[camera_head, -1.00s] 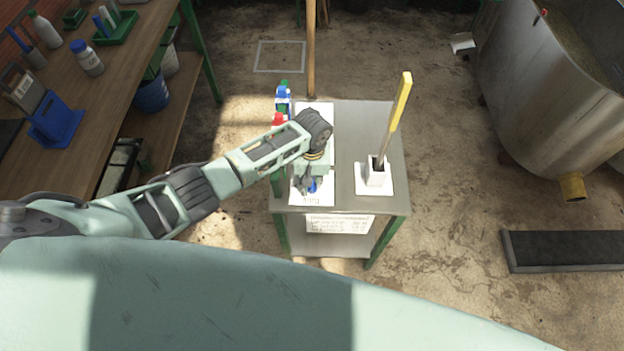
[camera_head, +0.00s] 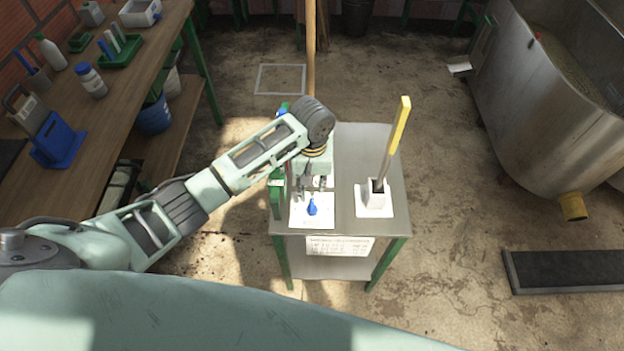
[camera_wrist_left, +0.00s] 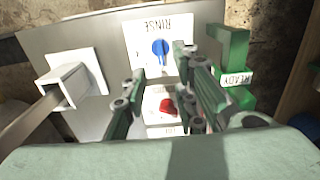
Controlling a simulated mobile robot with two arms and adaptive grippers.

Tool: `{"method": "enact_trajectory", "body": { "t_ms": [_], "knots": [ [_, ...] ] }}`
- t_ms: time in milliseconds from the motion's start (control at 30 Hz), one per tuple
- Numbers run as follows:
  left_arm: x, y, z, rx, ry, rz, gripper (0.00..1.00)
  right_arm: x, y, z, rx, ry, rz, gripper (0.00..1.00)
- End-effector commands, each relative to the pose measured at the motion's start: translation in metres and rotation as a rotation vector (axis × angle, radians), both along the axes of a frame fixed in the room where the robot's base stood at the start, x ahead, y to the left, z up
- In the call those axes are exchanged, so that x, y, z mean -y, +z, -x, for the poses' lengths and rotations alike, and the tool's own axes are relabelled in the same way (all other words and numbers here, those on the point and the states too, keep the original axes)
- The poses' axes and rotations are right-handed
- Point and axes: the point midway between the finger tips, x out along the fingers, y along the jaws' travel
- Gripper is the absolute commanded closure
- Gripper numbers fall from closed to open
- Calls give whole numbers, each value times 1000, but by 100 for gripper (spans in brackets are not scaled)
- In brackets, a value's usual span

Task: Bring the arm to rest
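My left gripper (camera_head: 313,188) hangs over the left side of a small metal cart (camera_head: 345,165). In the left wrist view its fingers (camera_wrist_left: 160,80) stand apart with nothing held between them. A blue piece (camera_head: 312,206) rests on a white card on the cart, just in front of the fingers. In the wrist view this blue piece (camera_wrist_left: 160,47) lies on the card (camera_wrist_left: 177,27) marked RINSE. A red piece (camera_wrist_left: 167,105) shows below and between the fingers. My forearm and wrist hide part of the cart's far left side. My right gripper is not in view.
A white holder (camera_head: 373,197) with a yellow-handled tool (camera_head: 400,115) stands on the cart's right side. A green stand (camera_wrist_left: 232,55) marked READY is beside the fingers. A wooden bench (camera_head: 115,115) is at left, a steel tank (camera_head: 545,110) at right.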

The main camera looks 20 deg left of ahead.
Motion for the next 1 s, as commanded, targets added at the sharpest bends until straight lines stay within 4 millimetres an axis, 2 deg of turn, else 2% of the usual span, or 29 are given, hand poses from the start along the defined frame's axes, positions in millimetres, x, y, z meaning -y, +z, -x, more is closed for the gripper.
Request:
{"method": "enact_trajectory", "body": {
  "t_ms": [200,767,867,1000],
  "knots": [
    [-1,16,0,0,0,-1,73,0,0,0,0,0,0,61],
    [0,16,1,-1,-3,0,73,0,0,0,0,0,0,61],
    [7,11,11,3,-30,16,73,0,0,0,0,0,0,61],
    [26,-2,43,33,-129,71,73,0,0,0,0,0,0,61]
  ]
}}
